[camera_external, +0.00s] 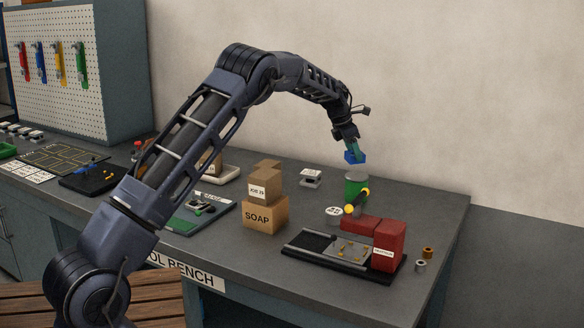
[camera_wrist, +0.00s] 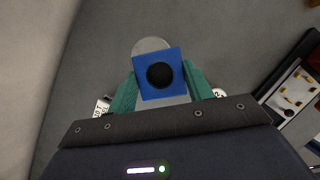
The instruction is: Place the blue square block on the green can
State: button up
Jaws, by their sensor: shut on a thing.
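The blue square block (camera_external: 355,157) is held in my gripper (camera_external: 353,150) above the green can (camera_external: 355,190). In the wrist view the block (camera_wrist: 159,75) shows a dark round mark or hole in its middle, and the teal fingers of my gripper (camera_wrist: 160,86) close on its two sides. The green can stands upright on the bench with a pale grey top. In the external view a small gap shows between block and can. In the wrist view the pale can top (camera_wrist: 151,45) shows behind the block, partly hidden by it.
A yellow-ended tool (camera_external: 357,202) is in front of the can, by a white labelled disc (camera_external: 333,214). A black tray (camera_external: 318,251) with red blocks (camera_external: 388,246) lies nearer. Stacked cardboard boxes (camera_external: 265,216) stand left. The bench (camera_external: 425,205) is clear right of the can.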

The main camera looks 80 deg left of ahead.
jog(key=shift+f, duration=2.95)
jog(key=shift+f, duration=0.1)
jog(key=o, duration=1.1)
jog(key=shift+o, duration=0.2)
jog(key=v, duration=1.2)
